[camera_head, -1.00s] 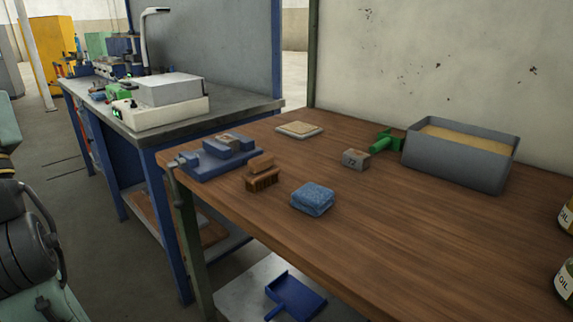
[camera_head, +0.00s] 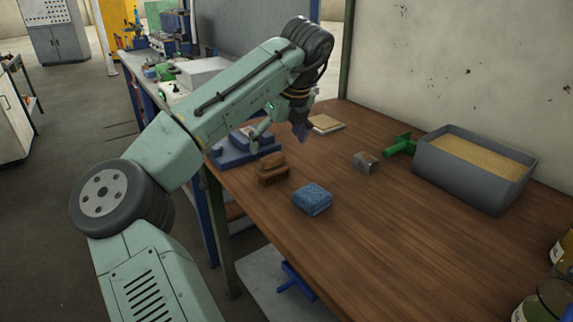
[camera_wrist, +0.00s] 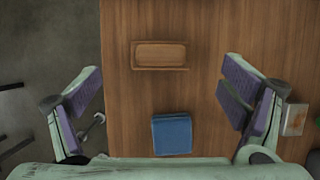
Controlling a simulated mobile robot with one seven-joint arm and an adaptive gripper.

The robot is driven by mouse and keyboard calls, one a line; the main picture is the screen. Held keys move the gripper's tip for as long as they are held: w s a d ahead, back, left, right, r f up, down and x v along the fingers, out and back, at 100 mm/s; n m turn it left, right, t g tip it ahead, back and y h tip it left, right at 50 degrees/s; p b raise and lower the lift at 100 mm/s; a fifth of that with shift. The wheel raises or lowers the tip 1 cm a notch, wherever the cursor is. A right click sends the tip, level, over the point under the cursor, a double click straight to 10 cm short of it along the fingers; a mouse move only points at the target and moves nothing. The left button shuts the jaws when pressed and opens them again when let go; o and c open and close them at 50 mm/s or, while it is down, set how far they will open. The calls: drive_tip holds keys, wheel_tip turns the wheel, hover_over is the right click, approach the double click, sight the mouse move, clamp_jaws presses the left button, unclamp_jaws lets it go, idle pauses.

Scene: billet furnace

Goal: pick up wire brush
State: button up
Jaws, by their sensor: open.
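The wire brush (camera_head: 272,168) is a brown wooden block with a raised grip and dark bristles underneath. It stands bristles down near the left edge of the wooden workbench, and it also shows from above in the wrist view (camera_wrist: 160,55). My gripper (camera_head: 281,138) is open and empty, pointing down above the bench near the brush. In the wrist view its spread jaws (camera_wrist: 160,92) lie to either side, with the brush ahead between their lines and not touched.
A blue sponge-like block (camera_head: 312,198) lies close to the brush. A blue vise-like block (camera_head: 235,153) stands behind it. A metal block (camera_head: 366,162), a green tool (camera_head: 399,146) and a grey sand-filled bin (camera_head: 470,185) stand to the right.

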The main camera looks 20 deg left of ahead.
sight(269, 155)
drive_tip(key=p+x, duration=0.2)
drive_tip(key=x, duration=0.8)
drive_tip(key=shift+r, duration=0.1)
drive_tip(key=shift+c, duration=0.6)
drive_tip(key=c, duration=1.2)
drive_tip(key=shift+r, duration=0.15)
drive_tip(key=shift+r+b, duration=0.3)
drive_tip(key=shift+r, duration=0.35)
drive_tip(key=shift+b+v, duration=0.4)
drive_tip(key=shift+v, duration=0.45)
drive_tip(key=s+b, duration=0.1)
drive_tip(key=s, duration=0.4)
drive_tip(key=s+d+r+b, duration=0.1)
drive_tip(key=s, duration=0.4)
drive_tip(key=s+d+r+b, duration=0.1)
drive_tip(key=s, duration=0.4)
drive_tip(key=shift+s+d+b, duration=0.15)
drive_tip(key=shift+d+b, duration=0.1)
drive_tip(key=shift+b, duration=0.15)
